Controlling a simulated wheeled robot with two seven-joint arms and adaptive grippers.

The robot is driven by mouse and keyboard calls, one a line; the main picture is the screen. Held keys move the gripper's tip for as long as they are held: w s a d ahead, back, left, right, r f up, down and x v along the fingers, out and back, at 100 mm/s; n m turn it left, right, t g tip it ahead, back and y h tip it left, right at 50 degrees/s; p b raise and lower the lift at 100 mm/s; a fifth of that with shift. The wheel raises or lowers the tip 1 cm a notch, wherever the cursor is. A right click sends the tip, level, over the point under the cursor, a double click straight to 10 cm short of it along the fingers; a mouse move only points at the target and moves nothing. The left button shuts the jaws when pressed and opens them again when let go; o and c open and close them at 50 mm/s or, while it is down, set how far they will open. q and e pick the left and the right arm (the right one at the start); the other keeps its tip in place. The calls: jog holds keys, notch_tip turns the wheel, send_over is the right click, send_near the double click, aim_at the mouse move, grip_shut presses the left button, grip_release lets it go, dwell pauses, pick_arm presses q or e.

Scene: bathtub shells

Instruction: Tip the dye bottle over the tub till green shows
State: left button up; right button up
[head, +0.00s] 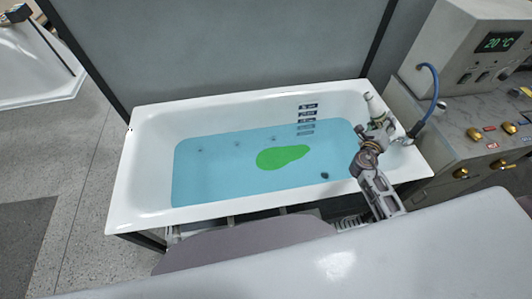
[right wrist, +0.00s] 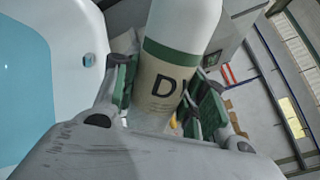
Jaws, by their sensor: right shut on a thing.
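The white tub (head: 150,205) holds blue water (head: 215,170) with a green patch (head: 282,157) on its surface, right of the middle. My right gripper (head: 378,128) is at the tub's right end, shut on the dye bottle (head: 373,103). In the right wrist view the bottle (right wrist: 170,75) is white with a green band and letters starting "D", held between the green finger pads (right wrist: 160,95). In the head view the bottle stands close to upright, leaning slightly left. Its contents are hidden. My left gripper is out of view.
A control box (head: 470,45) with a "20 °C" display stands at the right on a counter (head: 455,130) with brass knobs. A blue hose (head: 434,85) hangs beside it. Dark level marks (head: 307,113) run down the tub's back wall. Another white tub (head: 35,75) is far left.

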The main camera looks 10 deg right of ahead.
jog(key=shift+r, duration=0.1)
dwell(0.3)
jog(key=m, duration=0.2)
jog(key=m+b, duration=0.1)
jog(key=m, duration=0.1)
jog(key=shift+r, duration=0.4)
jog(key=m, duration=0.1)
jog(key=r+m+b, duration=0.1)
jog(key=m, duration=0.1)
jog(key=shift+m, duration=0.3)
dwell(0.4)
